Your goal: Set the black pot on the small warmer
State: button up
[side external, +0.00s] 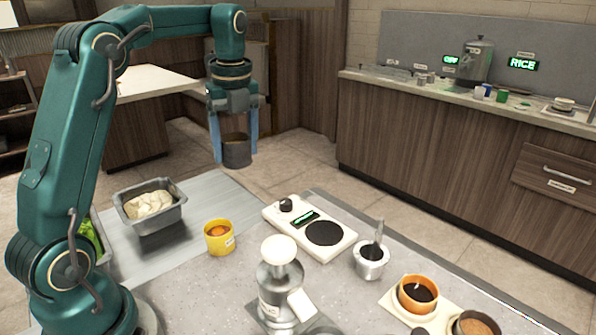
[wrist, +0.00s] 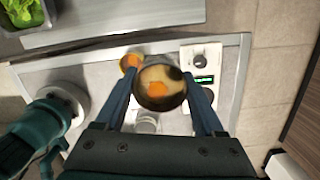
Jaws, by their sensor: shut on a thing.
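My gripper (side external: 234,150) is shut on the black pot (side external: 237,157), with one blue finger on each side of it. The pot hangs upright in the air, well above the counter. In the wrist view the pot (wrist: 151,98) sits between the fingertips (wrist: 162,92), and an orange patch shows inside it. A white warmer (side external: 276,214) with a knob, a green display and one bare dark round plate (side external: 324,233) stands on the counter, lower and to the right of the pot. In the wrist view the warmer (wrist: 204,55) is partly hidden behind the right finger.
A yellow pot (side external: 219,240) stands left of the warmer. A metal pot with a utensil (side external: 370,266) stands to its right. A white-topped dispenser (side external: 280,285) stands in front. An orange pot (side external: 408,300) sits at the right. A dough pan (side external: 154,222) is at the left.

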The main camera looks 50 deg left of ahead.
jog(key=w+d+f+m, duration=0.2)
jog(key=w+d+m, duration=0.3)
jog(key=w+d, duration=0.3)
jog(key=m, duration=0.1)
send_over(324, 230)
jog(key=shift+s+a+f+t, duration=0.1)
jog(key=shift+a+f+t, duration=0.1)
jog(key=shift+f, duration=0.75)
jog(key=shift+s+a+f+t, duration=0.1)
jog(key=shift+a+f+t, duration=0.1)
jog(key=shift+f, duration=0.75)
jog(key=shift+d+f, duration=0.2)
jog(key=shift+m, duration=0.3)
jog(key=shift+d+f, duration=0.2)
jog(key=shift+f, duration=1.55)
jog(key=shift+d+f, duration=0.2)
jog(key=shift+f, duration=1.55)
jog(key=shift+f, duration=0.55)
jog(key=o, duration=1.5)
jog(key=shift+r, duration=4)
